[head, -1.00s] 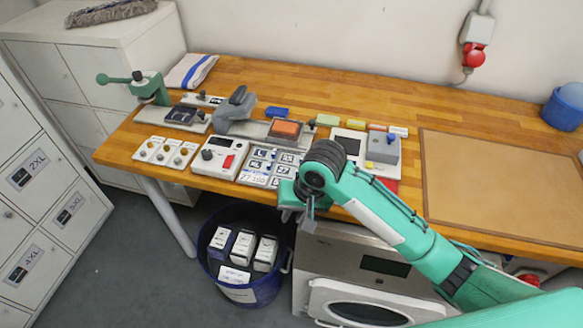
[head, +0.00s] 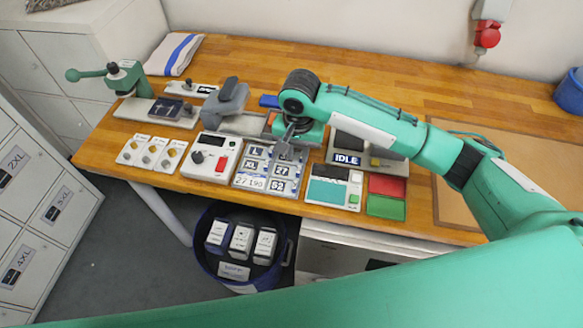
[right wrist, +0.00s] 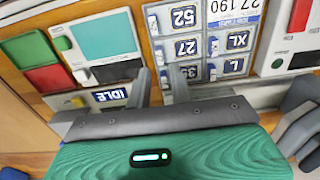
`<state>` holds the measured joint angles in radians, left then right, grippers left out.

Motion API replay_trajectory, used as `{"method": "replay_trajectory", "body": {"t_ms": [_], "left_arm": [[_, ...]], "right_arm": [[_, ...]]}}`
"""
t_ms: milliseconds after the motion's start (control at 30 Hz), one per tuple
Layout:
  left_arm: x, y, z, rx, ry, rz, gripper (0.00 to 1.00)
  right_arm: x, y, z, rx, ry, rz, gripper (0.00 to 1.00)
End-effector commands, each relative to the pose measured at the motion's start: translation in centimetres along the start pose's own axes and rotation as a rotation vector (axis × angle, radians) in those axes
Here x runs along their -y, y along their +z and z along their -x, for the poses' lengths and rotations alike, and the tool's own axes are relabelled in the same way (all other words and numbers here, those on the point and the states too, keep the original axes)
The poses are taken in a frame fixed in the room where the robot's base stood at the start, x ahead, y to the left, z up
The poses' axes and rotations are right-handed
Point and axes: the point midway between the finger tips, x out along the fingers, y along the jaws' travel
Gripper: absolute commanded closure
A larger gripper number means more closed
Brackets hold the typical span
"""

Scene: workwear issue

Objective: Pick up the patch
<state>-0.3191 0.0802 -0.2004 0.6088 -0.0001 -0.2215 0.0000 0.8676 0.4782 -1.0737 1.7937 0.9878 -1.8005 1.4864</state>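Several small dark patches with white size marks sit in the grey-white tray (head: 240,182) near the table's front edge. The L patch (head: 255,152), XL patch (head: 250,164) and 52 patch (head: 278,187) can be read. In the right wrist view the 27 patch (right wrist: 186,48) and 52 patch (right wrist: 184,17) lie just past the fingers. The frames do not show which one is meant. My right gripper (head: 284,145) hangs over the tray's back right part, hiding some of it. Its fingers (right wrist: 161,82) are apart with nothing seen between them. My left gripper is out of view.
A box with a red button (head: 213,157) stands left of the tray. A teal-screened panel (head: 333,188), red and green pads (head: 386,196) and an IDLE display unit (head: 347,158) stand right. A grey press-like device (head: 226,100) is behind. A blue bin (head: 207,262) stands below on the floor.

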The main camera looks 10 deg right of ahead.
Motion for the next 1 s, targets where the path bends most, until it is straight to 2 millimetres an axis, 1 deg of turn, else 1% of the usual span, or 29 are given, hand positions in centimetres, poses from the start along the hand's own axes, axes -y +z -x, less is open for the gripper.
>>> {"method": "replay_trajectory", "body": {"t_ms": [67, 133, 267, 333, 400, 467, 500, 600, 733, 867, 900, 967, 1000], "left_arm": [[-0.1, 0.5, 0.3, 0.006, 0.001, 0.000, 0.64], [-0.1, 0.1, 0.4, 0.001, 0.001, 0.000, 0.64], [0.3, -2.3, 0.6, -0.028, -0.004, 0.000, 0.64], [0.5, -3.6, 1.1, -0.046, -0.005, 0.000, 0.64], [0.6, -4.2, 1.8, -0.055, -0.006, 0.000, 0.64], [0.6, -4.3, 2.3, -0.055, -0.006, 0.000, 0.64], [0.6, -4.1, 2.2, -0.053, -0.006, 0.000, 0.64], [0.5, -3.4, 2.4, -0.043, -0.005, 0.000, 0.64], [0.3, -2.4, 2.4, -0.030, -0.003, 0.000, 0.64], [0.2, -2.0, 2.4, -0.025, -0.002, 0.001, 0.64], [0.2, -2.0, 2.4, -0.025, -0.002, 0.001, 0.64], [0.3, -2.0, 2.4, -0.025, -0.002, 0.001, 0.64], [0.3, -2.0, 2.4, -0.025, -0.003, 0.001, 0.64]], "right_arm": [[0.0, 0.0, -1.1, 0.000, 0.001, -0.001, 0.78], [0.0, 0.0, -1.7, -0.001, 0.001, 0.000, 0.78], [-0.1, 0.0, -2.4, 0.000, 0.001, 0.001, 0.78], [-0.2, 0.0, -3.1, 0.001, 0.002, 0.001, 0.78], [-0.3, -0.1, -4.1, 0.000, 0.003, 0.000, 0.78], [-0.4, -0.1, -5.0, 0.000, 0.002, 0.000, 0.78], [-0.4, -0.1, -5.8, 0.000, 0.002, 0.000, 0.78], [-0.3, -0.1, -6.8, -0.001, 0.000, 0.000, 0.78], [-0.3, -0.1, -7.4, -0.002, 0.000, 0.002, 0.78], [-0.3, -0.1, -7.4, -0.002, -0.001, 0.002, 0.78], [-0.3, -0.1, -7.4, -0.002, -0.001, 0.002, 0.80], [-0.3, -0.1, -7.4, -0.002, -0.001, 0.002, 0.92], [-0.3, -0.1, -7.4, -0.002, -0.001, 0.002, 1.00]]}}
